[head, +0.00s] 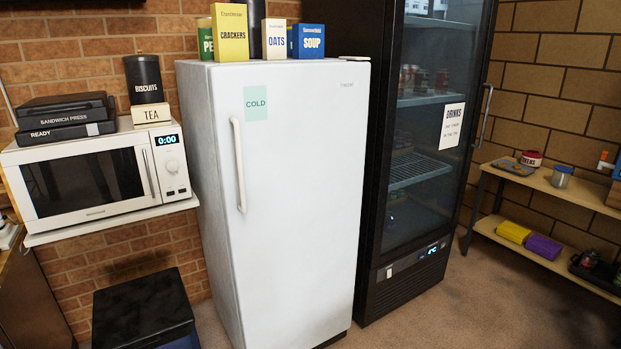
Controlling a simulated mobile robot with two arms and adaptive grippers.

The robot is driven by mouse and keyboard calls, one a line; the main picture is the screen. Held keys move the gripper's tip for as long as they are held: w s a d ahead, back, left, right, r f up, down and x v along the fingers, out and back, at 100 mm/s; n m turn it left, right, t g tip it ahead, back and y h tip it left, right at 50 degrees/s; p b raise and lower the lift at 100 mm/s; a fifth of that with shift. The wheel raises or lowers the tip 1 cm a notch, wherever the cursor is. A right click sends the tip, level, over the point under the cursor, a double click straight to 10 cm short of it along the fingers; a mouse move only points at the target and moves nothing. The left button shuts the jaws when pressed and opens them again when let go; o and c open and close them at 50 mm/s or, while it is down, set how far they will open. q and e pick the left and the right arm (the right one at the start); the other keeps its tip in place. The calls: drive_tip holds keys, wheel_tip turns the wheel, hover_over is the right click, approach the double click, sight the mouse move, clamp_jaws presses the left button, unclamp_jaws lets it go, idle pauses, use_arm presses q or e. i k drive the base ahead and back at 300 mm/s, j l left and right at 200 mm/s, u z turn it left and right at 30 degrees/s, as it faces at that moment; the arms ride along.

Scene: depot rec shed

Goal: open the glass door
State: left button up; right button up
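The glass door (408,170) is the front of a tall black drinks cooler standing right of a white fridge. It looks shut. Its upright metal handle (484,116) is on the door's right edge. A white "DRINKS" notice (452,125) is stuck on the glass. Shelves and a few cans show dimly behind it. A small lit display (433,249) sits on the black panel below the door. Neither of my grippers is in the head view.
The white fridge (290,190) has boxes on top. A microwave (95,172) on a wall shelf and a dark box (143,305) are at left. A low wooden bench (548,181) with small items stands at right. Carpet (470,305) before the cooler is clear.

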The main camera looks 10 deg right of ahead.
sight(375, 257)
drive_tip(key=i+l+z, duration=0.2)
drive_tip(key=i+z, duration=0.25)
drive_tip(key=i+l+z, duration=0.15)
drive_tip(key=z, duration=0.3)
drive_tip(key=i+j+z, duration=0.1)
drive_tip(key=i+z, duration=0.35)
drive_tip(key=i+j+z, duration=0.15)
drive_tip(key=i+z, duration=0.3)
drive_tip(key=k, duration=0.1)
